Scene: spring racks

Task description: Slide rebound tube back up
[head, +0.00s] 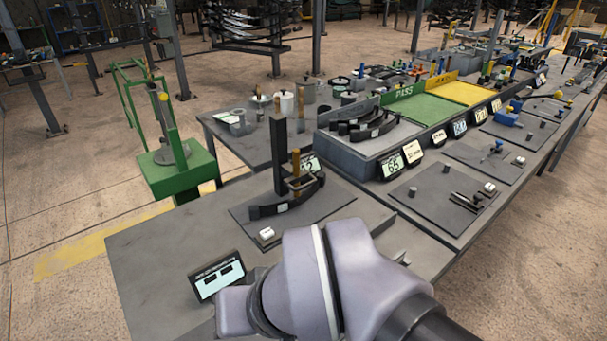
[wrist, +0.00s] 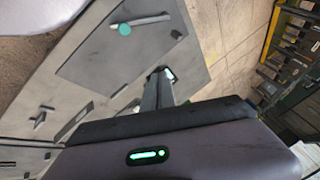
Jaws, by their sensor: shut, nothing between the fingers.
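I cannot tell for sure which part is the rebound tube. On the near bench in the head view, a dark upright post (head: 279,140) stands on a dark mat, with a thin brass-coloured upright piece (head: 296,164) beside it. A curved dark leaf spring (head: 268,210) lies at their foot.
A small dark display (head: 217,277) stands on the near bench, with a white block (head: 267,234) near it. A tray (head: 345,140) of leaf springs and the green PASS tray (head: 430,108) lie beyond. The near bench's left part is clear.

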